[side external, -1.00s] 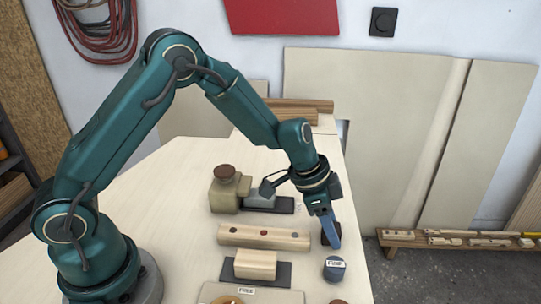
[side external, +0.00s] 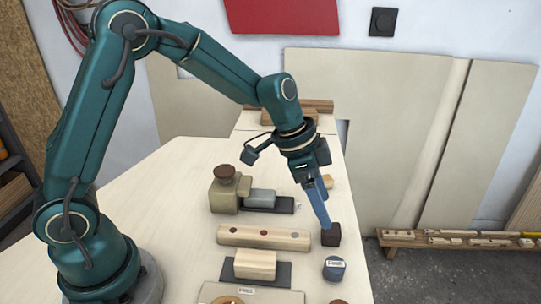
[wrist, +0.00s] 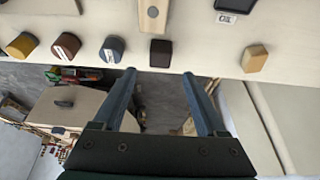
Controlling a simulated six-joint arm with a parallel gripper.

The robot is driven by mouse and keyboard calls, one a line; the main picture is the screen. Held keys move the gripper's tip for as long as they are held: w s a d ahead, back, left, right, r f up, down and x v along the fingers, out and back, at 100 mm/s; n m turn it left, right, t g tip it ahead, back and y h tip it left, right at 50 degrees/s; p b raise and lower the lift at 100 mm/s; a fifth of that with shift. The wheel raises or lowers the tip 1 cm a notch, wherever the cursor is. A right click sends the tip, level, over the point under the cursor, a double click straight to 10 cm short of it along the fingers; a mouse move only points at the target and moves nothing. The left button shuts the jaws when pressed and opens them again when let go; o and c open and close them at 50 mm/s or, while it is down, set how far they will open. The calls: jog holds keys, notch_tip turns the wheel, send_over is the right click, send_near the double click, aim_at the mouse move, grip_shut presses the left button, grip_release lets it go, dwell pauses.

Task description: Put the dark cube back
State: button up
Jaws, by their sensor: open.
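The dark cube (side external: 331,236) sits on the pale tabletop close to its right edge, behind the blue round piece (side external: 335,270). My gripper (side external: 326,226) is open, its blue fingers slanting down to the cube's top edge in the side view. In the wrist view the cube (wrist: 160,53) shows just beyond the two fingertips (wrist: 159,72), lined up with the gap between them. Nothing is held. The side view does not show whether a finger touches the cube.
A wooden bar (side external: 264,237) with several dark spots lies left of the cube. A pale block (wrist: 254,60) stands to one side in the wrist view. A wooden block on a dark mat (side external: 284,279) is nearer the camera. The table edge is close.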

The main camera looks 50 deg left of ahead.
jog(key=s+a+r+n+t+y, duration=0.15)
jog(key=s+a+r+n, duration=0.25)
jog(key=s+r, duration=0.6)
jog(key=s+a+f+n+y, duration=0.1)
jog(key=s+a+n, duration=0.2)
jog(key=s, duration=0.6)
jog(key=shift+a+f+n+t+y, duration=0.25)
jog(key=shift+f+n+t+y, duration=0.15)
jog(key=shift+n, duration=0.6)
